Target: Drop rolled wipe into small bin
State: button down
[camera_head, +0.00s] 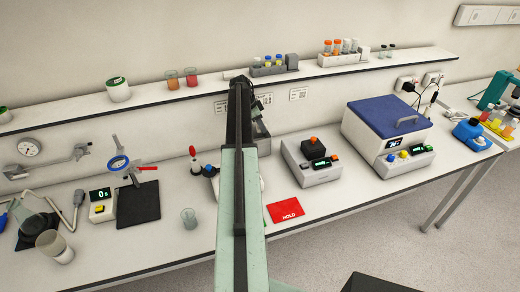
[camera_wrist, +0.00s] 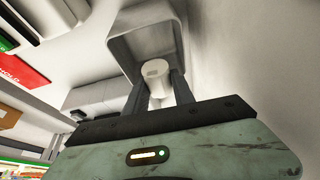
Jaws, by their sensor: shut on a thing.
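My gripper (camera_wrist: 160,92) is shut on the rolled wipe (camera_wrist: 156,70), a short white roll held upright between its two dark fingers in the wrist view. The small bin (camera_wrist: 118,47) is a grey open box just beyond the fingertips. The roll's end overlaps the bin's opening in that view; I cannot tell whether it is inside the rim or above it. In the head view my arm hides the wipe and most of the gripper. A grey box that looks like the bin (camera_head: 263,143) shows partly behind the arm, against the wall.
A red HOLD card (camera_head: 285,210) lies on the bench right of my arm. A grey device with an orange knob (camera_head: 311,165) stands beyond it. A dropper with a red bulb (camera_head: 194,158) stands left. The shelf (camera_head: 220,88) with tube racks runs above.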

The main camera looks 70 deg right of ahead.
jog(key=shift+f+b, duration=0.35)
jog(key=shift+f, duration=0.5)
jog(key=shift+r, duration=0.1)
jog(key=c, duration=1)
grip_release()
jog(key=shift+o, duration=0.2)
jog(key=p+v, duration=0.5)
jog(key=shift+r+p, duration=0.35)
jog(key=shift+r, duration=0.1)
jog(key=w+a, duration=0.7)
jog(key=w, duration=0.2)
jog(key=shift+w+a+f+b, duration=0.15)
jog(key=shift+w+f+b, duration=0.1)
jog(key=shift+f+b, duration=0.2)
